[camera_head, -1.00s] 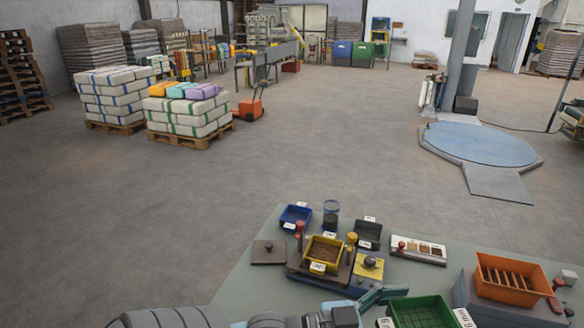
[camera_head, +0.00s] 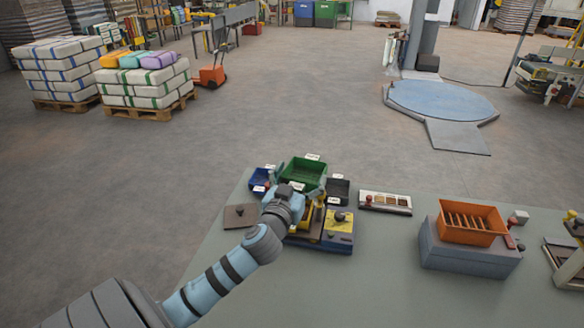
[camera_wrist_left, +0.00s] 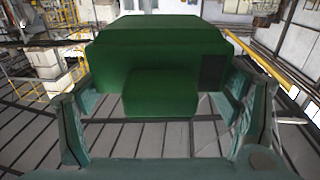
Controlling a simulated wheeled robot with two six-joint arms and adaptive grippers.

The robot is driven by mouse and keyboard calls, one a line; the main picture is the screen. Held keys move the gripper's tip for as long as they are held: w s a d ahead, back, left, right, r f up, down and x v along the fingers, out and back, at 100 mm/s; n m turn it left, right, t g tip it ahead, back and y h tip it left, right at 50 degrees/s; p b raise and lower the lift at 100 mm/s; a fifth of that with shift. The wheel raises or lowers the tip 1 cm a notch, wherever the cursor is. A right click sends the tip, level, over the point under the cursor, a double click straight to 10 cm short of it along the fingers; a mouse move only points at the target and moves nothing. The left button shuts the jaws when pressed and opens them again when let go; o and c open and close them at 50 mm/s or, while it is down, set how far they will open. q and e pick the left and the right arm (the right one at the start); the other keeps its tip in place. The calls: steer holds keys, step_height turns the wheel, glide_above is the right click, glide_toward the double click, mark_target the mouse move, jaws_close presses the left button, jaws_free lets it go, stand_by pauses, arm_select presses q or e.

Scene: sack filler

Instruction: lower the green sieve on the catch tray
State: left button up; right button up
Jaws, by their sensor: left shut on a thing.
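The green sieve (camera_head: 303,171), a green open-topped box, is held over the back left of the table in the head view. My left gripper (camera_head: 299,186) is shut on its near side; the green box (camera_wrist_left: 160,60) fills the middle of the left wrist view between the two fingers. Below and in front of it is the yellow tray (camera_head: 304,224) on a dark base, mostly hidden by my left wrist. Which part is the catch tray I cannot tell, and the gap under the sieve is hidden. My right gripper is not in view.
A blue bin (camera_head: 259,179) and a dark grey bin (camera_head: 339,188) flank the sieve. A brown lid (camera_head: 240,216), a yellow plate with a knob (camera_head: 340,224) and a white sample tray (camera_head: 385,203) lie near. An orange box (camera_head: 469,221) stands on a grey block (camera_head: 466,256). The table front is clear.

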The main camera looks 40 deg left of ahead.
arm_select(q)
steer(key=a, duration=0.1)
steer(key=a+r+n+y, duration=0.1)
steer(key=a+g+y, duration=0.1)
steer(key=shift+w+r+n, duration=0.15)
steer(key=shift+w+n, duration=0.15)
step_height(320, 180, down, 12)
steer(key=b, duration=1.1)
steer(key=shift+s+f, duration=0.1)
steer(key=shift+f, duration=0.1)
steer(key=shift+s+r, duration=0.1)
steer(key=shift+r, duration=0.1)
steer(key=shift+f, duration=0.15)
steer(key=shift+f+b, duration=0.15)
steer(key=shift+b, duration=0.15)
steer(key=shift+f, duration=0.1)
steer(key=shift+f, duration=0.15)
